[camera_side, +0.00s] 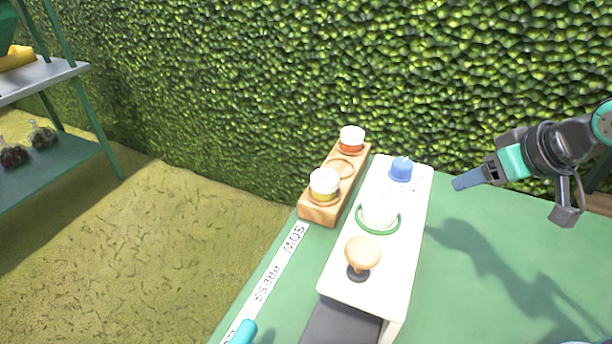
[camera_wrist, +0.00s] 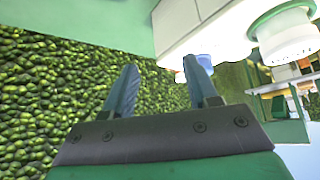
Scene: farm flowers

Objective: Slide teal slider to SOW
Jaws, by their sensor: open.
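The teal slider (camera_side: 243,333) is at the bottom edge of the side view, on the near end of a white labelled strip (camera_side: 268,278). The strip reads PRESS in its middle and SOW (camera_side: 294,237) at its far end; the lettering at the near end is cut off by the picture edge. My gripper (camera_side: 459,183) is in the air at the right, beyond the white box and far from the slider. In the wrist view its two blue fingers (camera_wrist: 166,76) are apart with nothing between them. The slider does not show in the wrist view.
A white box (camera_side: 341,283) carries a wooden knob (camera_side: 362,252), a white cup in a green ring (camera_side: 378,230) and a blue knob (camera_side: 401,169). A wooden rack (camera_side: 318,213) with jars stands beside the strip's SOW end. The green table (camera_side: 470,262) is clear at right.

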